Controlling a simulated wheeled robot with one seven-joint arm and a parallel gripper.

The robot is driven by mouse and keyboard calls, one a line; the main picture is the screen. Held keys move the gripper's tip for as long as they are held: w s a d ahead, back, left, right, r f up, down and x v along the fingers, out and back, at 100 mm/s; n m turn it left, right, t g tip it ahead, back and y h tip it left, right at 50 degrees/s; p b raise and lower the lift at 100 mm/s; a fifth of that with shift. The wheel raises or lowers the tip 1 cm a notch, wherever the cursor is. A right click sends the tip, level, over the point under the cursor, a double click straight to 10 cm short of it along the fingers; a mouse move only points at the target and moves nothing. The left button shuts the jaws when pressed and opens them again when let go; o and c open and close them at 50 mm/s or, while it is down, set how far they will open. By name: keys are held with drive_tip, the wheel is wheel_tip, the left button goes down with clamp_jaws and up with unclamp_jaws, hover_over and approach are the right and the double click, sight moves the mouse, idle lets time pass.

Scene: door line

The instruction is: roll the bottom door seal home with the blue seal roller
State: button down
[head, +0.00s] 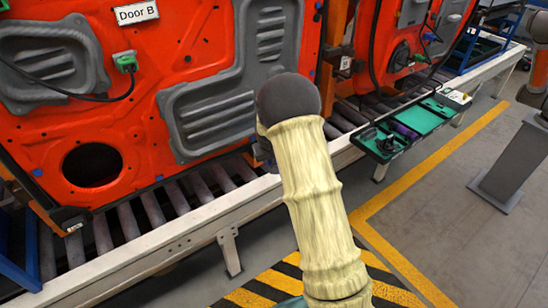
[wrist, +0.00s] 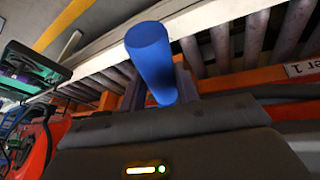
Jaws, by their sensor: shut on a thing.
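The blue seal roller (wrist: 150,55) shows in the wrist view as a blue cylinder. It stands between the two dark fingers of my gripper (wrist: 159,85), which is shut on it. In the head view the gripper and roller are hidden behind my cream-sleeved arm. The orange-red door marked Door B (head: 210,45) stands upright on the conveyor in the head view. A thin dark strip (head: 150,187) runs along its bottom edge; I cannot tell how the seal sits. The roller's working end cannot be made out.
The roller conveyor (head: 183,191) with a pale side rail (head: 150,251) runs under the doors. Green tool trays (head: 413,119) hang on its near side at right. A second red door (head: 425,30) stands farther along. A grey stand (head: 509,165) is at right; grey floor between is clear.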

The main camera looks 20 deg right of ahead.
drive_tip(key=shift+s+a, duration=0.2)
drive_tip(key=shift+a, duration=0.35)
drive_tip(key=shift+s+a, duration=0.15)
drive_tip(key=shift+a, duration=0.4)
drive_tip(key=shift+s+a, duration=0.25)
drive_tip(key=shift+a, duration=0.45)
drive_tip(key=shift+s+a, duration=0.25)
drive_tip(key=shift+a, duration=0.45)
drive_tip(key=shift+s+a+b, duration=0.15)
drive_tip(key=shift+s+a, duration=0.1)
drive_tip(key=shift+a, duration=0.45)
drive_tip(key=shift+s+a+b, duration=0.15)
drive_tip(key=shift+s+a, duration=0.1)
drive_tip(key=shift+a, duration=0.45)
drive_tip(key=shift+s+a, duration=0.25)
drive_tip(key=shift+a, duration=0.45)
drive_tip(key=shift+s+a, duration=0.25)
drive_tip(key=shift+a, duration=0.55)
